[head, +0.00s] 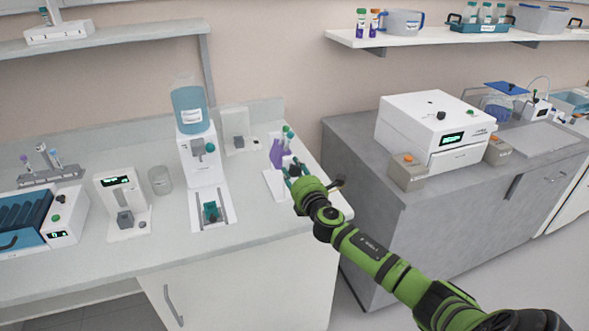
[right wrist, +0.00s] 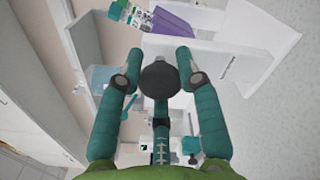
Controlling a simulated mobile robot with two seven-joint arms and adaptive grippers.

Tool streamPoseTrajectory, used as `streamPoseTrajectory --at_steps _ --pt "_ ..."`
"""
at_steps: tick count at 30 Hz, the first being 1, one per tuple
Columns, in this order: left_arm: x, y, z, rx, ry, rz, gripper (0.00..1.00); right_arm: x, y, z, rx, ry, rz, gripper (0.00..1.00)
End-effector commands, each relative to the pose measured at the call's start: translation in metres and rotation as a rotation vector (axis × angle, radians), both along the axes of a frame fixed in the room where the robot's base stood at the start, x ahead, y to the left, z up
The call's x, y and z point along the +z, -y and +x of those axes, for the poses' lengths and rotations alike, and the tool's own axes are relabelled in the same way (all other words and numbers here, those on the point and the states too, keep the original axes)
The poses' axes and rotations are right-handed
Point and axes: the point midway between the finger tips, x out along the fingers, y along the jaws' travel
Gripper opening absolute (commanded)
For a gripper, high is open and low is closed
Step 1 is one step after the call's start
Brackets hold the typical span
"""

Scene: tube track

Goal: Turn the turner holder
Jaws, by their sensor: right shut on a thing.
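In the head view a white turner holder (head: 272,182) stands near the right end of the left counter. It carries purple tubes (head: 277,153) with green caps. In the right wrist view its white body (right wrist: 262,35) and a purple tube (right wrist: 175,25) show beyond the fingertips. My right gripper (head: 296,169) reaches the device from the right. In the right wrist view my right gripper (right wrist: 163,66) has its teal fingers on both sides of a dark round knob (right wrist: 160,82), closed on it. My arm and gripper hide part of the holder. My left gripper is out of view.
A dispenser with a blue bottle (head: 191,112), a glass beaker (head: 160,180) and a small white device (head: 122,203) stand to the left. A gap separates this counter from the grey cabinet (head: 390,225), which bears a white machine (head: 436,128). The front counter edge is clear.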

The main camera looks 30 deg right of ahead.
Motion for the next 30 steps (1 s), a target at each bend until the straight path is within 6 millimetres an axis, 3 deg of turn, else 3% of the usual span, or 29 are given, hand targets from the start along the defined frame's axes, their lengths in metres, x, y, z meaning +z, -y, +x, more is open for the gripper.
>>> streamPoseTrajectory --at_steps 15,30 --pt "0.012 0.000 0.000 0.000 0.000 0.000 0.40 0.004 0.003 0.000 -0.005 -0.072 -0.317 0.03" --pt "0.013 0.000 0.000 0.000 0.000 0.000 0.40 0.005 0.003 0.001 -0.008 -0.082 -0.370 0.03"
